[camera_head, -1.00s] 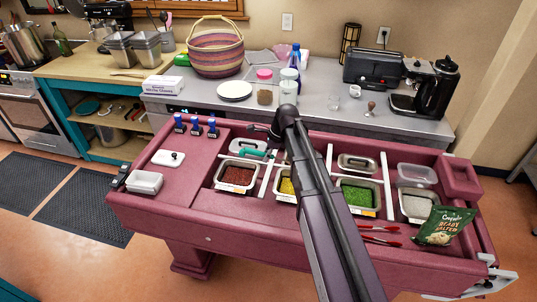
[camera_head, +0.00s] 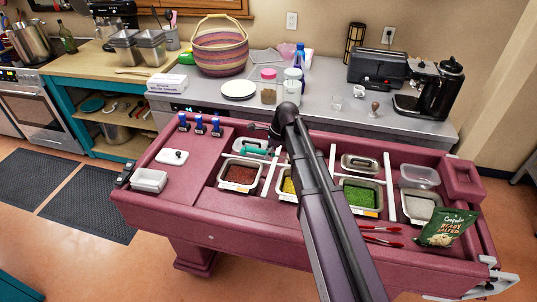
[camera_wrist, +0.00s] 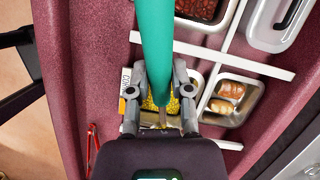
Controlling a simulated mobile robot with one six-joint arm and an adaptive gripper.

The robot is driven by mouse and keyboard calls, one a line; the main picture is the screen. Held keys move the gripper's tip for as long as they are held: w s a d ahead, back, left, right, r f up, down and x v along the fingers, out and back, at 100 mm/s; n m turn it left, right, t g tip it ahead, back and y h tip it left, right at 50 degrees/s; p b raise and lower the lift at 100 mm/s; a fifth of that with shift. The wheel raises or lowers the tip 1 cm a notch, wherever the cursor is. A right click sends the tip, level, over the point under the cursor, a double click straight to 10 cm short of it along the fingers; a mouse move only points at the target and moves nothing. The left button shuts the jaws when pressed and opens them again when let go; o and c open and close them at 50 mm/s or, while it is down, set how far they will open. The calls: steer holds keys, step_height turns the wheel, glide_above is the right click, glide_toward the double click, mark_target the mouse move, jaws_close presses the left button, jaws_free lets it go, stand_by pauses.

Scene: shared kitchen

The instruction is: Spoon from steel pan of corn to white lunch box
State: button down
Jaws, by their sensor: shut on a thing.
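The steel pan of corn (camera_head: 287,186) is mostly hidden behind my arm in the head view. Its yellow corn (camera_wrist: 174,104) shows between and around my fingers in the wrist view. My gripper (camera_wrist: 161,122) is shut on a spoon with a teal handle (camera_wrist: 155,45), over the corn pan. The handle (camera_head: 257,151) also shows left of my arm in the head view. The spoon's bowl is hidden, so I cannot tell whether it holds corn. The white lunch box (camera_head: 149,180) stands at the cart's left end, apart from my gripper.
A pan of dark red food (camera_head: 239,176) lies left of the corn, and a pan of green food (camera_head: 359,196) right of it. Red tongs (camera_head: 380,241) and a green bag (camera_head: 446,227) are at the front right.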

steer(key=w+a+r+n+g+p, duration=0.1)
steer(key=a+r+n+p, duration=0.15)
steer(key=a, duration=1.15)
steer(key=w+a+r+n+g+p, duration=0.1)
steer(key=w+a+r+n+p, duration=0.15)
steer(key=a, duration=1.25)
steer(key=s+a+n, duration=0.1)
steer(key=s+a, duration=0.2)
steer(key=a, duration=0.6)
steer(key=s+a+r+n+h+p, duration=0.1)
steer(key=s+a+n, duration=0.1)
steer(key=a, duration=0.7)
steer(key=s+a+r+n+g+p, duration=0.1)
steer(key=s+a, duration=0.3)
steer(key=a, duration=0.5)
steer(key=shift+s+a+r+n, duration=0.25)
steer(key=shift+s+a+n, duration=0.15)
steer(key=shift+n, duration=0.1)
steer(key=shift+f, duration=0.1)
